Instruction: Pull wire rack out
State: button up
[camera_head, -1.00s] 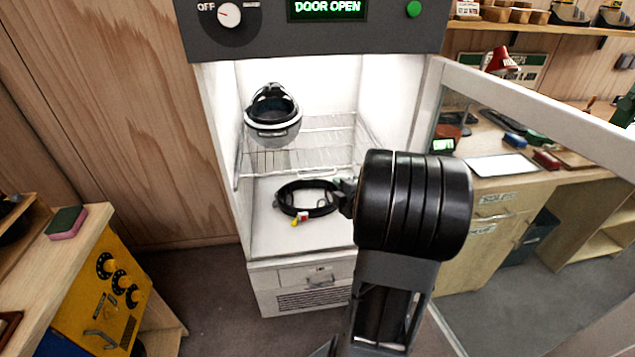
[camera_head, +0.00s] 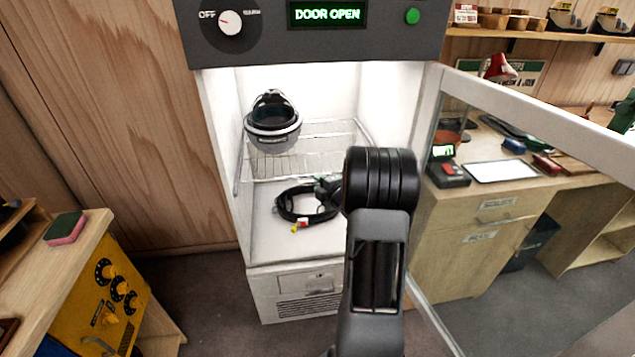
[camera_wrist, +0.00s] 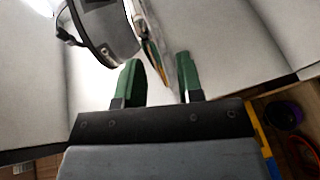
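The wire rack (camera_head: 322,152) sits inside the open, lit cabinet. A dark-visored helmet (camera_head: 272,122) rests on its left part. Below, a black looped strap (camera_head: 290,210) with a red-and-yellow tag lies on the cabinet floor. My gripper (camera_head: 328,184) shows small and dark beside the loop, below the rack's front, partly hidden by my arm. In the wrist view its two green fingers (camera_wrist: 159,80) are apart.
The cabinet's glazed door (camera_head: 540,105) stands open on the right, with a workbench (camera_head: 470,245) behind it. A yellow unit with dials (camera_head: 105,310) stands at the lower left under a wooden top with a sponge (camera_head: 65,228). Floor in front of the cabinet is clear.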

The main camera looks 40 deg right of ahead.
jog(key=shift+w+f, duration=0.15)
jog(key=shift+w, duration=0.55)
grip_shut()
